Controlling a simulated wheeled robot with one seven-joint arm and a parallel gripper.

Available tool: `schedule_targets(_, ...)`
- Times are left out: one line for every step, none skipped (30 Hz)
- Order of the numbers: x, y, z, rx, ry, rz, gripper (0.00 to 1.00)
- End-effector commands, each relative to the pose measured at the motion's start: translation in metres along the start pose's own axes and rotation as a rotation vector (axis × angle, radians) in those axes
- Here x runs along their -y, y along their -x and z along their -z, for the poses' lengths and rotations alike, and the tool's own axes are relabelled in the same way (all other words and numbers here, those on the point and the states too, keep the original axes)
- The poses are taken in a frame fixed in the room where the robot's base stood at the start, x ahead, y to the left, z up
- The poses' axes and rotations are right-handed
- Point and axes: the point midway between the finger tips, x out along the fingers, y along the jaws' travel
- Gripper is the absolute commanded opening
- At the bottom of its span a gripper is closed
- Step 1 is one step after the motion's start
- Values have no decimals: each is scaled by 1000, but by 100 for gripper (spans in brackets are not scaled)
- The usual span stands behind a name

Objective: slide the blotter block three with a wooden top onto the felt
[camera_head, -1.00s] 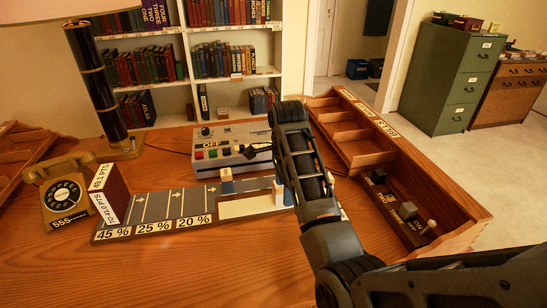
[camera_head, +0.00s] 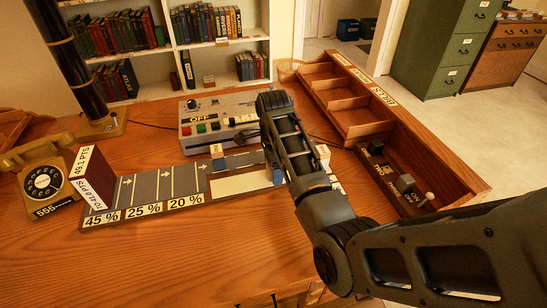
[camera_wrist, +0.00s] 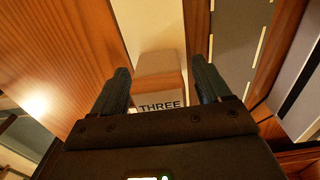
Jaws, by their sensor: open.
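In the wrist view, a block with a wooden top (camera_wrist: 158,65) and a label reading THREE (camera_wrist: 160,106) sits between the fingers of my gripper (camera_wrist: 160,88). The gripper is open, one finger on each side; I cannot tell whether either touches. A long board (camera_head: 130,222) with grey lanes and percentage labels lies on the desk. A pale strip (camera_head: 235,184) on it also shows beyond the block in the wrist view (camera_wrist: 150,25). I cannot tell which surface is the felt. In the head view my arm hides the gripper tips.
A wood-topped blue block (camera_head: 217,152) stands at the board's back edge. A push-button machine (camera_head: 222,120) is behind it. A wooden tray (camera_head: 430,145) runs along the right. The front desk is clear.

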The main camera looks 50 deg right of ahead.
Motion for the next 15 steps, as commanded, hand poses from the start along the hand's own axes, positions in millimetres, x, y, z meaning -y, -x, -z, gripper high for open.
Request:
schedule_targets(0,-3,0,0,0,-1,77)
schedule_targets(0,-4,0,0,0,0,77)
schedule_targets(0,-5,0,0,0,0,77)
schedule_targets(0,-6,0,0,0,0,77)
schedule_targets(0,-6,0,0,0,1,77)
schedule_targets(0,-6,0,0,0,1,77)
schedule_targets(0,-6,0,0,0,1,77)
schedule_targets(0,-6,0,0,0,1,77)
schedule_targets(0,-6,0,0,0,1,77)
schedule_targets(0,-6,0,0,0,1,77)
schedule_targets(0,-6,0,0,0,1,77)
schedule_targets(0,-6,0,0,0,1,73)
schedule_targets(0,-6,0,0,0,1,70)
schedule_targets(0,-6,0,0,0,1,67)
schedule_targets(0,-6,0,0,0,1,63)
